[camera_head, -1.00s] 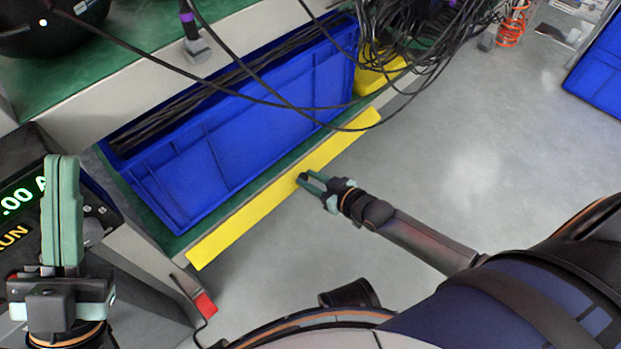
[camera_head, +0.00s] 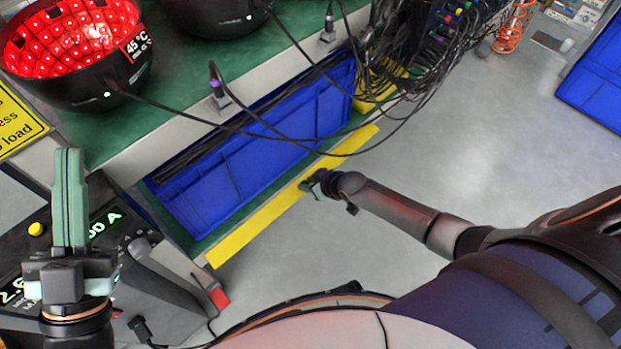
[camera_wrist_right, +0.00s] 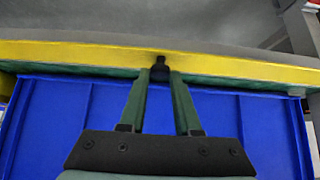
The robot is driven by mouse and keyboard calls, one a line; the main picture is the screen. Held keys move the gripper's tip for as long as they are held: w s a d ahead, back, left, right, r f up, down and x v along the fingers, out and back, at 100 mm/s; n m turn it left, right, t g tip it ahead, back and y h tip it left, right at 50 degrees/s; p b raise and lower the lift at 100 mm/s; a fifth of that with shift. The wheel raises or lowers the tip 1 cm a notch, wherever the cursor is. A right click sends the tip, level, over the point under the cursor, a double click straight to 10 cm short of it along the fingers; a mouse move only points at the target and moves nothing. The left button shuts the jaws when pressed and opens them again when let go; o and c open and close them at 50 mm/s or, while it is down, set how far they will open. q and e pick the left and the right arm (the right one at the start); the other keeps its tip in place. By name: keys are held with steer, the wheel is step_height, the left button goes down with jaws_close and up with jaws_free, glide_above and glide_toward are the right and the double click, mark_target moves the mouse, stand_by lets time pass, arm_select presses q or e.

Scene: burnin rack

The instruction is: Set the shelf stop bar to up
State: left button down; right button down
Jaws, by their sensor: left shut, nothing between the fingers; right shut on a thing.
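The stop bar is the long yellow bar (camera_head: 245,233) along the front edge of the low shelf, in front of a blue bin (camera_head: 238,172). It also runs across the top of the right wrist view (camera_wrist_right: 80,54). My right gripper (camera_head: 308,186) is at the middle of the bar. In the right wrist view its green fingers (camera_wrist_right: 160,76) are shut on a small black knob (camera_wrist_right: 160,62) at the bar. The bar's exact tilt is hard to tell. My left gripper (camera_head: 68,153) is shut and empty, pointing upward at the left, away from the bar.
Black cables (camera_head: 385,118) hang from the bench across the front of the bin. Black bowl-shaped units, one glowing red (camera_head: 65,42), stand on the green bench top (camera_head: 185,75). A black instrument (camera_head: 100,255) is near my left gripper.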

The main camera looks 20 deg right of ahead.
arm_select(q)
steer(key=shift+w+a+f+n+y, duration=0.1)
steer(key=shift+w+f+n+y, duration=0.3)
steer(key=shift+w+f+y, duration=0.1)
arm_select(e)
steer(key=c, duration=0.6)
jaws_free()
steer(key=shift+c, duration=0.2)
arm_select(q)
steer(key=shift+s+r, duration=0.1)
steer(key=shift+r, duration=0.1)
arm_select(e)
steer(key=shift+r, duration=0.15)
